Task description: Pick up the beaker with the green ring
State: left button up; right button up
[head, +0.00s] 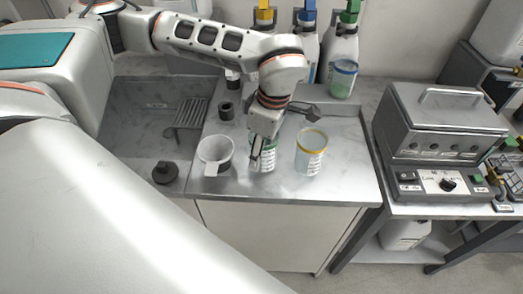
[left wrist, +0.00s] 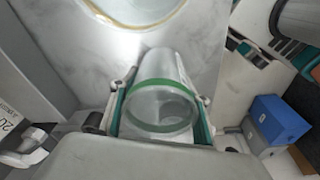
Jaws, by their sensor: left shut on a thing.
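The beaker with the green ring (head: 264,160) stands at the counter's front part in the head view, partly hidden by my left gripper (head: 263,150). In the left wrist view the green-ringed beaker (left wrist: 160,108) lies between the two fingers of the left gripper (left wrist: 162,115), which is shut on it from both sides. In the head view, I cannot tell whether its base touches the counter. A beaker with a yellow ring (head: 311,152) stands apart to its right, and a white cup (head: 215,154) stands to its left. My right gripper is not in view.
The grey counter (head: 345,185) has a sink (head: 130,135) on the left. A grey metal device (head: 440,125) stands on the right-hand table.

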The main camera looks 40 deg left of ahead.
pick_arm(q)
notch_tip(320, 180, up, 20)
jog(key=p, duration=0.1)
jog(key=shift+f, duration=0.15)
jog(key=shift+s, duration=0.1)
